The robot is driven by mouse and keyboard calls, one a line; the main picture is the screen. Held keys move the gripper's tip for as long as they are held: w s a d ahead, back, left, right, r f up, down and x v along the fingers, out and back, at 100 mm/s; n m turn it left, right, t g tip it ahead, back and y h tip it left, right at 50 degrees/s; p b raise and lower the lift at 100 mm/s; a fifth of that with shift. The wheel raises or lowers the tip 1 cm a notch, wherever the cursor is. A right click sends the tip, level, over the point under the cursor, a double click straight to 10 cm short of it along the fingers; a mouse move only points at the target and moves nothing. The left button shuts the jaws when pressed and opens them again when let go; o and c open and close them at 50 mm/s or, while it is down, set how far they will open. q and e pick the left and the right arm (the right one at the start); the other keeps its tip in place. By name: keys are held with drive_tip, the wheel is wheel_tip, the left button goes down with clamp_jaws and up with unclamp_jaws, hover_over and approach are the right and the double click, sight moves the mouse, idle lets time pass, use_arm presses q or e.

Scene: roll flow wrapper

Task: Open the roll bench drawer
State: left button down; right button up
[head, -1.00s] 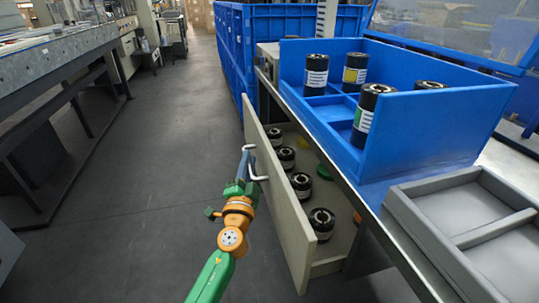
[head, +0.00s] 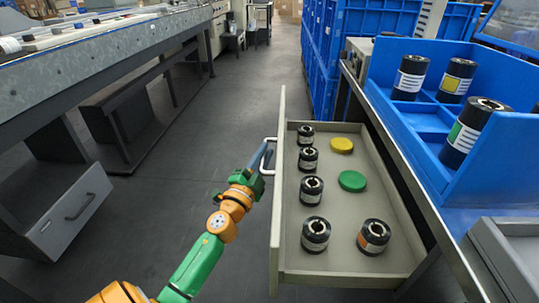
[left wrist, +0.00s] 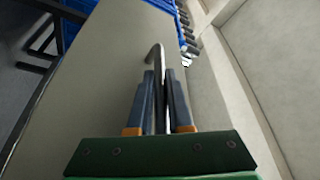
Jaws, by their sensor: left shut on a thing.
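The roll bench drawer (head: 283,200) is pulled well out from under the bench in the head view, its inside showing. Its silver bar handle (head: 268,152) is on the outer face, at left. My left gripper (head: 260,157) is shut on that handle; in the left wrist view the two fingers (left wrist: 160,100) close around the handle bar (left wrist: 155,60). Inside the drawer are several black rolls (head: 312,190), a yellow disc (head: 341,145) and a green disc (head: 352,181). My right gripper does not show.
A blue divided bin (head: 470,185) with black rolls (head: 470,130) stands on the bench top (head: 425,200). A grey tray (head: 505,245) is at its near end. Another bench with a grey drawer unit (head: 70,212) stands at left. The floor (head: 150,215) between is clear.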

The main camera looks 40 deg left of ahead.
use_arm(q)
drive_tip(key=c, duration=0.8)
unclamp_jaws()
drive_tip(key=shift+c, duration=0.2)
drive_tip(key=v, duration=0.7)
drive_tip(key=shift+b, duration=0.3)
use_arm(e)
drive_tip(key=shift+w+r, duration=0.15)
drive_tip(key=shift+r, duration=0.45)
